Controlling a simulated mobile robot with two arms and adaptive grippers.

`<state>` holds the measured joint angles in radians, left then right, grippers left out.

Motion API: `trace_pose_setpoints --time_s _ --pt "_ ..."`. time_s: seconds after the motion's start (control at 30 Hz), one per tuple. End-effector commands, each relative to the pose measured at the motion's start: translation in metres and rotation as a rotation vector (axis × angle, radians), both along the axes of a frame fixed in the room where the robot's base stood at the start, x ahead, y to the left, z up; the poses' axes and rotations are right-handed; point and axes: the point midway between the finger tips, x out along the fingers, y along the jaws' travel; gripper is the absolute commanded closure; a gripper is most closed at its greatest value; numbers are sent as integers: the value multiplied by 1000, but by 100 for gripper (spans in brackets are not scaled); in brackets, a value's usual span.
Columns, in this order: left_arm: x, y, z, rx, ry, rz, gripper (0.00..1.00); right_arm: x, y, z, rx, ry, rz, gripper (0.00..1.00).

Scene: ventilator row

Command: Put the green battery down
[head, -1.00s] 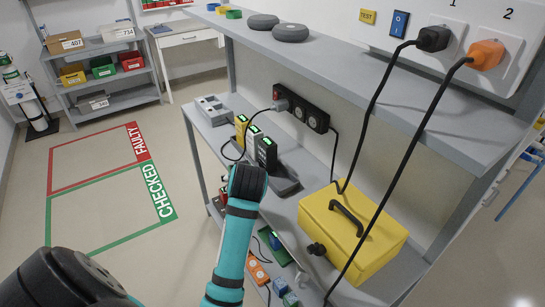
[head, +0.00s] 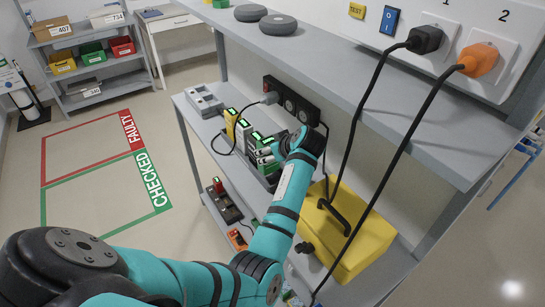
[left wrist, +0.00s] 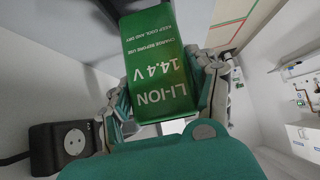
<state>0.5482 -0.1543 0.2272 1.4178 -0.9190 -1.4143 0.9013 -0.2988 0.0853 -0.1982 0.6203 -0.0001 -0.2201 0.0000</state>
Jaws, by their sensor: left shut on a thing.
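The green battery (left wrist: 158,65), marked LI-ION 14.4 V, fills the middle of the left wrist view, between the two fingers of my left gripper (left wrist: 165,100). My left gripper is shut on it. In the head view my left gripper (head: 275,153) is over the middle shelf, at the near end of a row of upright batteries. My wrist hides part of the gripper and the battery there. A yellow battery (head: 231,124) and a pale battery (head: 243,133) stand in the row beyond. I cannot tell whether the green battery touches anything below. My right gripper is not in view.
A black socket strip (head: 291,101) is behind the gripper on the shelf's back. A yellow case (head: 345,235) stands to the right, with black cables hanging across it. An upper shelf (head: 330,75) overhangs. Floor zones marked FAULTY and CHECKED (head: 105,165) are clear.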

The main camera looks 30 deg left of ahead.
Motion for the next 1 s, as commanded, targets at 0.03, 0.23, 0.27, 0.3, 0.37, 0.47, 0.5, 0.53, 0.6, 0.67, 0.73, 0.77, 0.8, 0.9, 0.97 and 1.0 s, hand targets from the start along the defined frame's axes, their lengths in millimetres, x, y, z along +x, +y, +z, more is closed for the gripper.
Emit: trace_pose_setpoints --time_s 0.03,0.23,0.27,0.3,0.37,0.47,0.5,0.53,0.6,0.67,0.73,0.77,0.8,0.9,0.97,1.0 --pt "4 -1 2 3 -2 -1 99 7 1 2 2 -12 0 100" --pt "5 -3 -15 3 3 -1 99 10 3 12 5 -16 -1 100" --pt "5 -3 -19 3 2 -1 99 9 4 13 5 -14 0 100" --pt "5 -3 -24 3 3 -1 99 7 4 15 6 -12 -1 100" --pt "6 -3 -30 3 0 -1 99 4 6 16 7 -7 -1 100" --pt "6 -2 -34 3 -2 -1 99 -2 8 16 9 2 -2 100" --pt "6 -3 -34 3 -3 0 99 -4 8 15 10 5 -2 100" --pt "6 -3 -35 3 -3 0 99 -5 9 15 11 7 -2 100" --pt "6 -3 -34 3 -3 0 99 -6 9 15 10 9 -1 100" --pt "6 -3 -35 3 -3 0 99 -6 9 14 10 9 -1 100" --pt "6 -3 -37 3 -3 0 99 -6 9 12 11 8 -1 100" --pt "6 -3 -38 2 -2 0 99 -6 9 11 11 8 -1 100" --pt "5 -3 -39 0 0 0 37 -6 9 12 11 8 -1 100" --pt "5 -3 -39 0 0 0 24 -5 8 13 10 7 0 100" --pt "5 -3 -39 0 0 0 16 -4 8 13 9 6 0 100" --pt "5 -3 -39 0 0 0 16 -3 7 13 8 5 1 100"
